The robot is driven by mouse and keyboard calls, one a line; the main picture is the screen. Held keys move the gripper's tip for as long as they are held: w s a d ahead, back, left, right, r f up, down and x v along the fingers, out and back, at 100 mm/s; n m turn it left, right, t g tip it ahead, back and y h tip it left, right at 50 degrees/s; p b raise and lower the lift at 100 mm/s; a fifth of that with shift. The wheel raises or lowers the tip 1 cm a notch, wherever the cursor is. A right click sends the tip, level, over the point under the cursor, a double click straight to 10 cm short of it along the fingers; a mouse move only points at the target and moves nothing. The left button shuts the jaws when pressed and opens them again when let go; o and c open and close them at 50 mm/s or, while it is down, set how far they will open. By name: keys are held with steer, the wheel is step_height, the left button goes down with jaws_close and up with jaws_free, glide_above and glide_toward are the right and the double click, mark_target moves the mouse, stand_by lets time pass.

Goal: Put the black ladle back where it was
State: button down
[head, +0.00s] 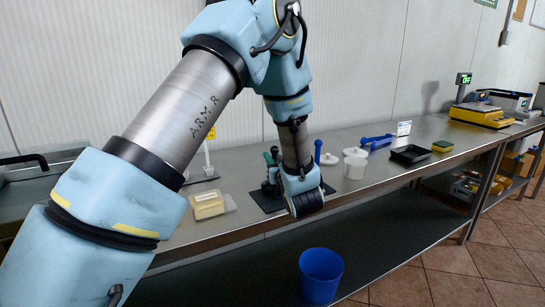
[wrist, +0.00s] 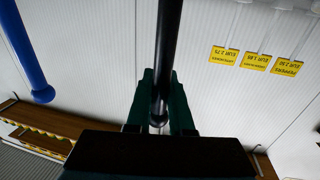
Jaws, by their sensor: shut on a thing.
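In the wrist view a black rod, the handle of the black ladle (wrist: 168,50), runs down from the top edge between the dark green fingers of my gripper (wrist: 161,88). The fingers are shut on it. The ladle's bowl is not in sight. In the head view my wrist hangs over the counter by a dark mat (head: 268,203); dark green shapes show just left of it, and the ladle cannot be made out clearly there.
A blue handle (wrist: 28,55) shows at the wrist view's left. On the counter are a yellow container (head: 207,204), white tub (head: 355,163), black tray (head: 411,155), sponge (head: 443,145) and yellow scale (head: 480,114). A blue bucket (head: 321,276) stands in front, below counter height.

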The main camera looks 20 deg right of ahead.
steer(key=shift+f, duration=0.15)
steer(key=c, duration=0.8)
jaws_free()
steer(key=shift+r, duration=0.35)
steer(key=s+a+b, duration=0.1)
steer(key=s+b, duration=0.3)
steer(key=s, duration=0.8)
steer(key=shift+f, duration=0.25)
steer(key=shift+a, duration=0.1)
